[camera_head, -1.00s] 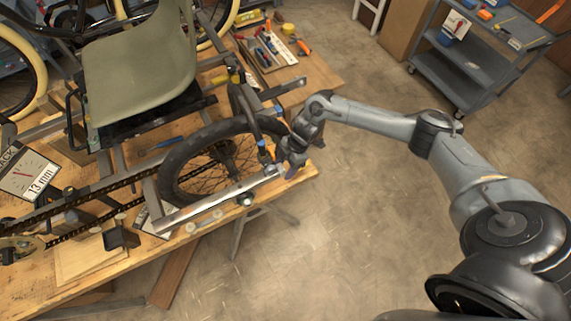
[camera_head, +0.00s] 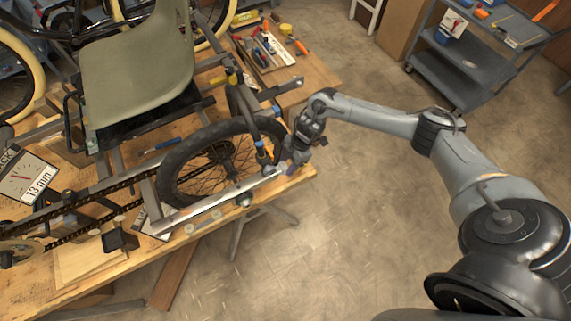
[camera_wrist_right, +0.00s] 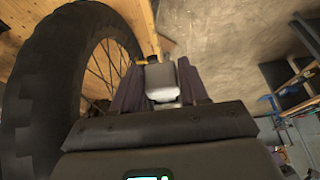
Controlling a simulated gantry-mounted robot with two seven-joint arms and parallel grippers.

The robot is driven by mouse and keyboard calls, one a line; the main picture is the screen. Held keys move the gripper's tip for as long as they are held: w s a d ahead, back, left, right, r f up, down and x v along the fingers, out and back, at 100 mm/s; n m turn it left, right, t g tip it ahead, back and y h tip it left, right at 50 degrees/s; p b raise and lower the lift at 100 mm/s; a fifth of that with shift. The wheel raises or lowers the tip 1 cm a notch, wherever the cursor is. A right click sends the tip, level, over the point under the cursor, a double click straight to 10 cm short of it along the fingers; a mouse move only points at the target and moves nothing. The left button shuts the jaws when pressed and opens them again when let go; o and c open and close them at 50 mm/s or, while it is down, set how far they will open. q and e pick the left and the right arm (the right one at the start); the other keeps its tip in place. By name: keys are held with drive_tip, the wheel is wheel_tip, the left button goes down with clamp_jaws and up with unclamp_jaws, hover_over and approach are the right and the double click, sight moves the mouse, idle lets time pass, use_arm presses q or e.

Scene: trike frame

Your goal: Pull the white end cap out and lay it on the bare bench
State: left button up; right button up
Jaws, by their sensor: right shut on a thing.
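My right gripper (camera_head: 287,165) is at the end of the silver frame tube (camera_head: 222,202), just past the black wheel (camera_head: 172,165). In the right wrist view its two dark fingers (camera_wrist_right: 160,88) are shut on a pale grey-white piece, which looks like the white end cap (camera_wrist_right: 161,76). Whether the cap still sits in the tube cannot be told. In the head view the cap is too small or hidden by the fingers. My left gripper is not in view.
The wooden bench (camera_head: 297,187) is bare near its corner beside the tube end. A tray with hand tools (camera_head: 268,50) lies at the back. The wheel stands close beside my gripper, also in the wrist view (camera_wrist_right: 50,100). A grey cart (camera_head: 470,60) stands farther off.

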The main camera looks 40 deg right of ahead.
drive_tip(key=shift+s+d, duration=0.25)
drive_tip(key=shift+d, duration=0.55)
drive_tip(key=shift+s+d, duration=0.2)
drive_tip(key=shift+d, duration=0.55)
